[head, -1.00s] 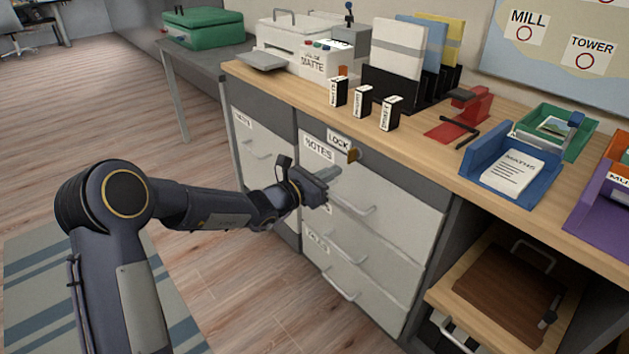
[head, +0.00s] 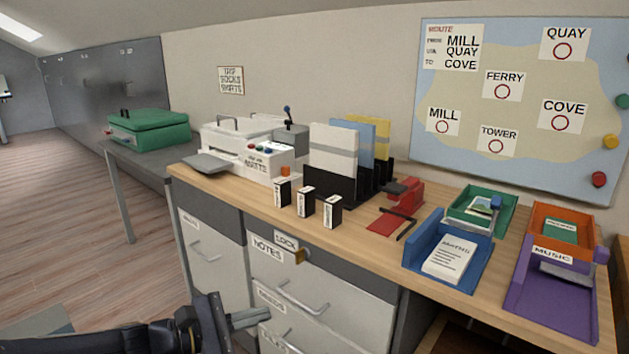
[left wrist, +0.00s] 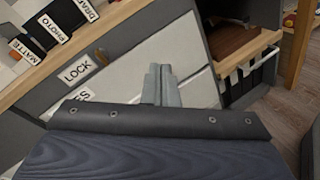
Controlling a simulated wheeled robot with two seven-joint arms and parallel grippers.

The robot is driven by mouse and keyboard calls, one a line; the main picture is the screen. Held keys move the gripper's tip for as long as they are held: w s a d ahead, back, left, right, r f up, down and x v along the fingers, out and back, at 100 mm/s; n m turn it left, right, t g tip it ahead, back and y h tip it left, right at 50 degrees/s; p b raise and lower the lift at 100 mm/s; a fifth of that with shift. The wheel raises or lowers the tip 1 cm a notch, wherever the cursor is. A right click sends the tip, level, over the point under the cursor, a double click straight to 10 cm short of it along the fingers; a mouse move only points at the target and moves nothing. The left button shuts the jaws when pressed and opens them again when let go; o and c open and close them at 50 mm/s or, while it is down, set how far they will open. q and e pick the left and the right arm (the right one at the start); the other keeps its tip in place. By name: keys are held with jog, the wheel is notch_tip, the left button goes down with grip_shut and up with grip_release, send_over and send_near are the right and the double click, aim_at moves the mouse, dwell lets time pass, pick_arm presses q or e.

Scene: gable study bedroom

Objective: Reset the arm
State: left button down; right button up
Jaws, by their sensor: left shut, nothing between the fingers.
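My left gripper (head: 250,318) is low in the head view, in front of the grey desk's drawer fronts. In the left wrist view its two fingers (left wrist: 161,85) lie together, shut and empty. Behind them is the light drawer front (left wrist: 135,45), with the LOCK label (left wrist: 76,72) to the left. In the head view the NOTES drawer (head: 330,282) is beyond and to the right of the gripper. I cannot tell whether the fingers touch any drawer. My right gripper is not in view.
The desk top (head: 225,193) carries a printer (head: 245,150), small black boxes (head: 305,203), a folder rack (head: 340,185), a red stapler-like tool (head: 403,195), a blue tray (head: 440,270) and a purple tray (head: 552,305). A green case (head: 150,130) stands on the side table.

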pick_arm(q)
jog(key=s+m+g+y, duration=0.4)
jog(key=s+m, duration=0.6)
jog(key=s, duration=0.5)
jog(key=s+a+f+m+y, duration=0.5)
jog(key=s+a+m+y, duration=0.15)
jog(key=s+a, duration=0.25)
notch_tip(320, 180, up, 33)
jog(key=p, duration=3.3)
jog(key=shift+w+d+f+t, duration=0.15)
jog(key=shift+w+t, duration=0.05)
jog(key=shift+t, duration=0.1)
